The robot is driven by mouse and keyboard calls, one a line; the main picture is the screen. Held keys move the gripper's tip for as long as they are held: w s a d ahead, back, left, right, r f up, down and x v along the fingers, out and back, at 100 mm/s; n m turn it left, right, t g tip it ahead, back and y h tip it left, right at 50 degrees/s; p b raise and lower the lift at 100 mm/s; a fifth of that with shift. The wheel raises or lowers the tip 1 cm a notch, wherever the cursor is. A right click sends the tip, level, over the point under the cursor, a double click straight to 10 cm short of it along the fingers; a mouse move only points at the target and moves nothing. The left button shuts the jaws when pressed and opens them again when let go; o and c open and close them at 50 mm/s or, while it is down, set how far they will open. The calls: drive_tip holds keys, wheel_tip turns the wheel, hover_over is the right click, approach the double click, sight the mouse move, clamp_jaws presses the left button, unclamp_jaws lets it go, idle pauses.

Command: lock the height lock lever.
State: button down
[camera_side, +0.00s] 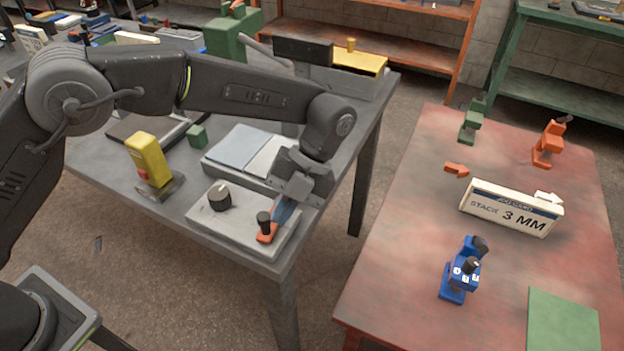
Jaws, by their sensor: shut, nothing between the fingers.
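A low pale box (240,233) lies at the front corner of the grey bench. On it are a round black knob (220,197) and a small black-topped lever with an orange base (267,236). Which part is the height lock lever, and whether it is locked, I cannot tell. My gripper (284,212) points down over the right part of this box, close beside the orange lever. It is shut and empty. A blue part shows at its tip; I cannot tell whether it touches the lever.
A yellow upright device (149,160) stands left of the box, and a flat tray with pale sheets (242,148) lies behind it.

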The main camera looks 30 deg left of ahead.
drive_tip(key=shift+s+a, duration=0.3)
drive_tip(key=shift+a, duration=0.1)
idle(0.4)
drive_tip(key=shift+w, duration=0.1)
drive_tip(key=v, duration=0.7)
drive_tip(key=shift+r, duration=0.2)
idle(0.4)
